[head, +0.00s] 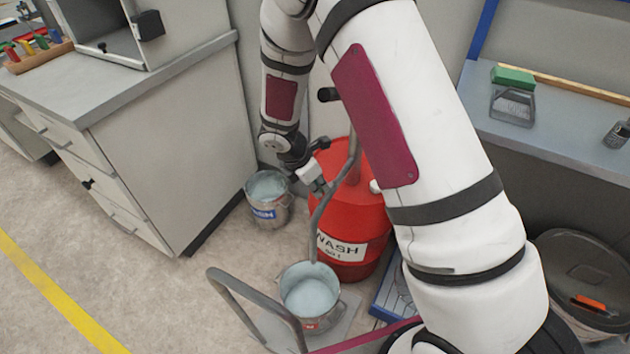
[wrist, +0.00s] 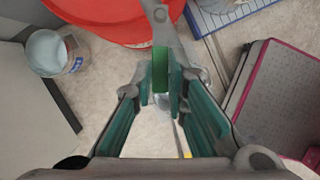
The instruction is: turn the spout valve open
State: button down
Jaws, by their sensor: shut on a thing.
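The red drum (head: 352,215), labelled WASH, stands on the floor in the middle of the head view. Its edge also shows at the top of the wrist view (wrist: 118,24). A grey metal spout valve (wrist: 170,28) sits by the drum, with a green handle (wrist: 160,66) pointing down the picture. My gripper (head: 318,185) is beside the drum's left side. In the wrist view its green-padded fingers (wrist: 160,88) are closed on either side of the valve handle. The fingers hide part of the handle and what lies below it.
A bucket (head: 310,292) with pale contents stands on the cart in front of the drum. Another bucket (head: 268,200) stands left of the drum, beside the grey cabinet (head: 190,150). A curved cart handle (head: 240,290) rises in front. Open floor lies left.

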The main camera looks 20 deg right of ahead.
jog(key=shift+s+n, duration=0.25)
jog(key=shift+n, duration=0.15)
jog(key=shift+d, duration=0.1)
jog(key=c, duration=1.6)
grip_release()
jog(key=v, duration=1.2)
jog(key=shift+s, duration=0.2)
